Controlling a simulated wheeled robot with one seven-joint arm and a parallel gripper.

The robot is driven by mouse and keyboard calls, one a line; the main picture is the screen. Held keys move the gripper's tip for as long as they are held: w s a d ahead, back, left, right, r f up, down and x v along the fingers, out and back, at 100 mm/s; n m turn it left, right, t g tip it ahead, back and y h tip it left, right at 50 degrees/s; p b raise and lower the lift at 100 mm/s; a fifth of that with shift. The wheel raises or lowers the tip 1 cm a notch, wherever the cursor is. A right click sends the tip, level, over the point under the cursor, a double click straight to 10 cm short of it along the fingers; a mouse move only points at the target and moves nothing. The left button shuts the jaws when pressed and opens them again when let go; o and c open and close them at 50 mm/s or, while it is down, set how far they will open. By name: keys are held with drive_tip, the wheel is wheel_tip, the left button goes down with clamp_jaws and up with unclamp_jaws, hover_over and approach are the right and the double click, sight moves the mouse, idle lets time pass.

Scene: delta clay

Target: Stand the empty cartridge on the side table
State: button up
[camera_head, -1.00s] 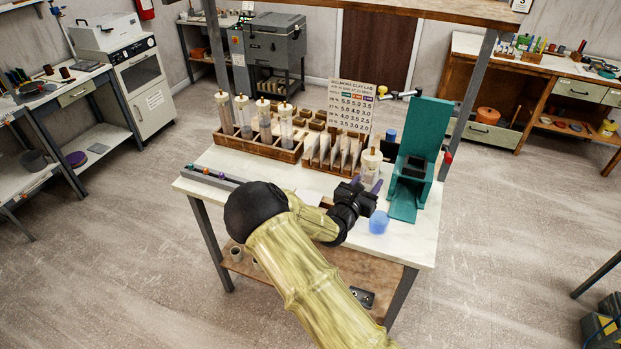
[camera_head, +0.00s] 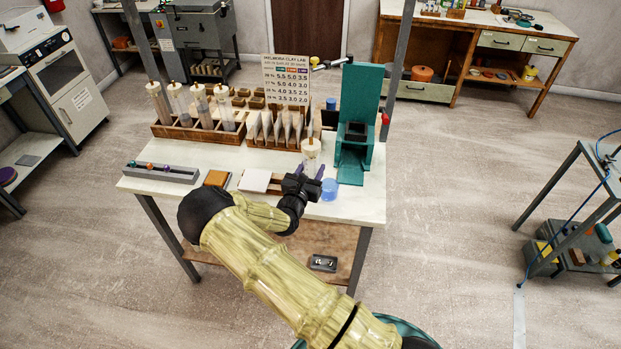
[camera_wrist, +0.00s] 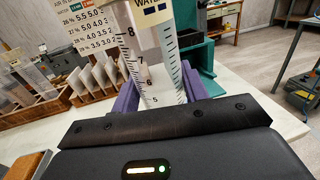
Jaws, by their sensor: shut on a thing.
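My gripper (camera_head: 308,174) is shut on a clear cartridge (camera_head: 311,153) with a pale cap, upright over the front right of the white workbench. In the wrist view, the purple fingers of my gripper (camera_wrist: 158,92) sit on either side of the cartridge (camera_wrist: 152,62). Its wall has a black number scale and a label that is partly cut off. The cartridge looks clear inside; I cannot tell whether its base touches the bench. A grey-legged table (camera_head: 607,157) at the right edge may be the side table; only part of its top shows.
The workbench (camera_head: 350,206) holds a wooden rack (camera_head: 200,132) of several cartridges, a sign (camera_head: 286,80), a teal press (camera_head: 357,110) and a blue cup (camera_head: 329,190) close to my gripper. Open floor (camera_head: 460,200) lies between the workbench and the right table.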

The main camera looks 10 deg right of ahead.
wheel_tip(320, 180, down, 4)
drive_tip(key=shift+r+p, duration=0.1)
drive_tip(key=shift+p, duration=0.55)
drive_tip(key=shift+f, duration=0.2)
drive_tip(key=shift+f, duration=0.15)
drive_tip(key=o, duration=1.1)
drive_tip(key=shift+o, duration=0.2)
